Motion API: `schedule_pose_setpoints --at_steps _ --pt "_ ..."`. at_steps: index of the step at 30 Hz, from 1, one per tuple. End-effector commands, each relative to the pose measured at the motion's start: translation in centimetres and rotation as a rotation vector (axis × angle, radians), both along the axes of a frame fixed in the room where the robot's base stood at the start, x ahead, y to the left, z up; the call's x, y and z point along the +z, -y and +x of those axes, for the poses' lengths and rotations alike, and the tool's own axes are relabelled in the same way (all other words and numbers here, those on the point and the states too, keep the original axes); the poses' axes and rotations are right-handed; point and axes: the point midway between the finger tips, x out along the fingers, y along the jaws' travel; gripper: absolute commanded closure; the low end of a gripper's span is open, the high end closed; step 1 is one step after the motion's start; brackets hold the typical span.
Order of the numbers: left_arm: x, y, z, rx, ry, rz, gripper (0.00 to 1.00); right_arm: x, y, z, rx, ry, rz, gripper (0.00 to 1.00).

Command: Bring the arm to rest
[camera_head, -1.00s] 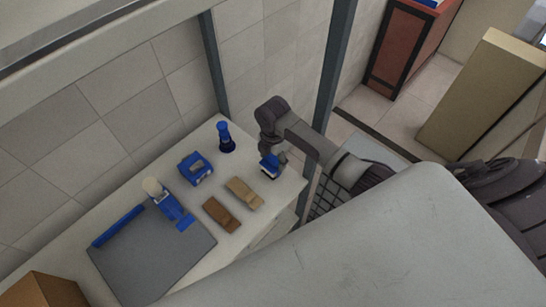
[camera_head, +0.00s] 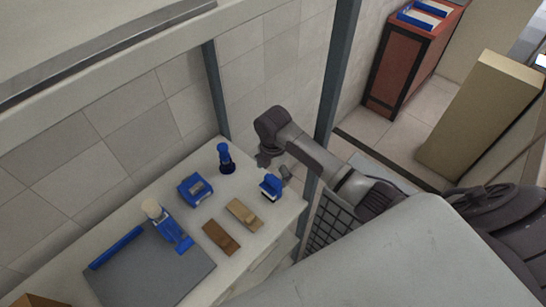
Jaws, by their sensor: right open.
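My right arm comes in from the right over the far right end of the white counter (camera_head: 180,200). My right gripper (camera_head: 274,166) is open and empty. It hangs at the counter's far right corner, close to a small blue stamp-like item (camera_head: 271,187), and seems apart from it. The fingers are small and partly hidden by the wrist. My left gripper does not show.
On the counter are a blue upright item (camera_head: 225,158), a blue tape-dispenser-like item (camera_head: 195,189), a blue item with a cream knob (camera_head: 168,226), two brown blocks (camera_head: 220,237) (camera_head: 243,214) and a grey board (camera_head: 150,270). A dark post (camera_head: 335,90) stands near my arm.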

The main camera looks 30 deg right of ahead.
Motion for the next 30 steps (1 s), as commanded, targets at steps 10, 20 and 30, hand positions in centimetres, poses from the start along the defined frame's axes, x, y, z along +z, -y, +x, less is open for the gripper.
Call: schedule_pose_setpoints --at_steps 10,20,30 --pt "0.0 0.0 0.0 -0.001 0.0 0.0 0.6 7.4 0.0 0.1 0.0 0.003 -0.001 0.09" --pt "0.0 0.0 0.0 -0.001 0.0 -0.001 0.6 9.1 0.0 0.0 0.0 -0.001 0.0 0.09" --pt "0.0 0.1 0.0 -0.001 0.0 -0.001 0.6 4.6 -4.1 -6.5 -0.35 0.054 0.071 0.09"
